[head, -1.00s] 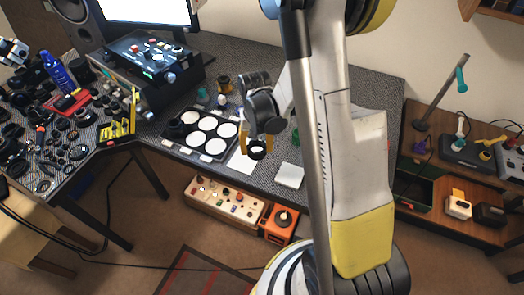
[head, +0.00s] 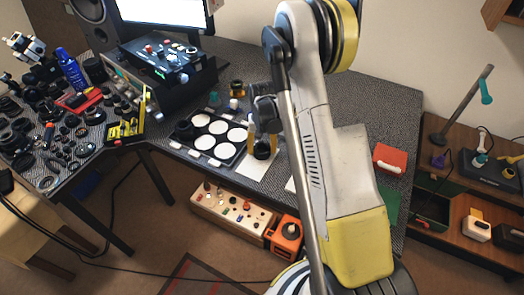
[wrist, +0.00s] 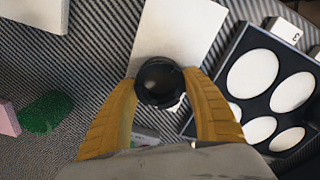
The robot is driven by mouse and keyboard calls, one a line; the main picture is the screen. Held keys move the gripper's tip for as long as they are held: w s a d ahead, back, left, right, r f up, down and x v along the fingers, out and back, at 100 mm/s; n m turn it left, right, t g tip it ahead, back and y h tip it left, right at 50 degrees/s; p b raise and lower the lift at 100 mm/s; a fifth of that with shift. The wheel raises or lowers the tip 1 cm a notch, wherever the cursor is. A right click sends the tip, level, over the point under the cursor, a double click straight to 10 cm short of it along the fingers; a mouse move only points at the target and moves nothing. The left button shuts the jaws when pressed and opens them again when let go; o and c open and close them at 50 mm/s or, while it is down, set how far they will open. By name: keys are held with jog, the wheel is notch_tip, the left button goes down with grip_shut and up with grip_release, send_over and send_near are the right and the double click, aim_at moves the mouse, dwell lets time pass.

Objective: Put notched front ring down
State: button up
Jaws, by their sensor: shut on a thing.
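The notched front ring (wrist: 160,82), a black round part, is between the yellow fingers of my gripper (wrist: 159,85) in the wrist view. The fingers press on it from both sides. In the head view the ring (head: 264,150) shows dark below my gripper (head: 263,138), over the white sheet (head: 257,166). The sheet (wrist: 178,32) lies behind the ring in the wrist view. I cannot tell whether the ring touches it. The ring's notches are too small to make out.
Beside the sheet is a black tray (head: 184,146) with white round pads; a black part stands on its left side. A dark machine (head: 165,65) stands behind. A red-and-white box (head: 389,159) is right of my arm. Loose parts crowd the left table.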

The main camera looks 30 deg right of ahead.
jog(key=shift+f, duration=0.1)
jog(key=o, duration=1.4)
